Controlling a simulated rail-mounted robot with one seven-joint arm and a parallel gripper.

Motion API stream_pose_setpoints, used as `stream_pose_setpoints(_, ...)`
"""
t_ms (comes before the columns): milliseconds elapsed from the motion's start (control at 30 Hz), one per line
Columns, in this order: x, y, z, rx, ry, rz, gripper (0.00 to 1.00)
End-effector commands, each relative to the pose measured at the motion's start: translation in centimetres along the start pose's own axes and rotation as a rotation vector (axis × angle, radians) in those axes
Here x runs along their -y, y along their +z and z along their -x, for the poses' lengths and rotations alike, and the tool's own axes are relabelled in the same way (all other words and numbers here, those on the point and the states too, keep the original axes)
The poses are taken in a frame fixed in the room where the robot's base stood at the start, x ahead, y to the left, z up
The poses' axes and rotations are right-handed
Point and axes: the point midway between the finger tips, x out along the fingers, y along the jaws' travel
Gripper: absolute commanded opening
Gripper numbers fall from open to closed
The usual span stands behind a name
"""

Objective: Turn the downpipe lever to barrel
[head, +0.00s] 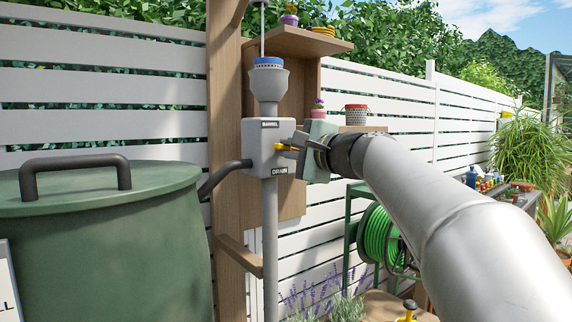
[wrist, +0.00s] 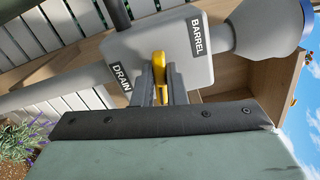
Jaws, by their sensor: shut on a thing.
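The grey diverter box (head: 268,147) sits on the downpipe (head: 270,240), with a BARREL label (head: 270,124) at its top and a DRAIN label (head: 279,171) at its bottom. The yellow lever (head: 287,148) stands out of the box's side between the labels. My gripper (wrist: 161,88) is shut on the lever, close to the box face. The fingers hide part of the lever, so its exact angle is hard to tell.
A green barrel (head: 100,240) with a black-handled lid stands at the left, joined to the box by a dark pipe (head: 222,178). A wooden post (head: 226,120) and shelf (head: 300,42) are close behind. A green hose reel (head: 382,238) stands below my arm.

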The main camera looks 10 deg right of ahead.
Motion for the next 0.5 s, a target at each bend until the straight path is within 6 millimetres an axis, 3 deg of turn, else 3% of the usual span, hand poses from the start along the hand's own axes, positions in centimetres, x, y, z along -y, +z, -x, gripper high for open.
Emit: stream_pose_setpoints(500,-0.08,0.02,-0.04,0.001,-0.002,0.212,0.0)
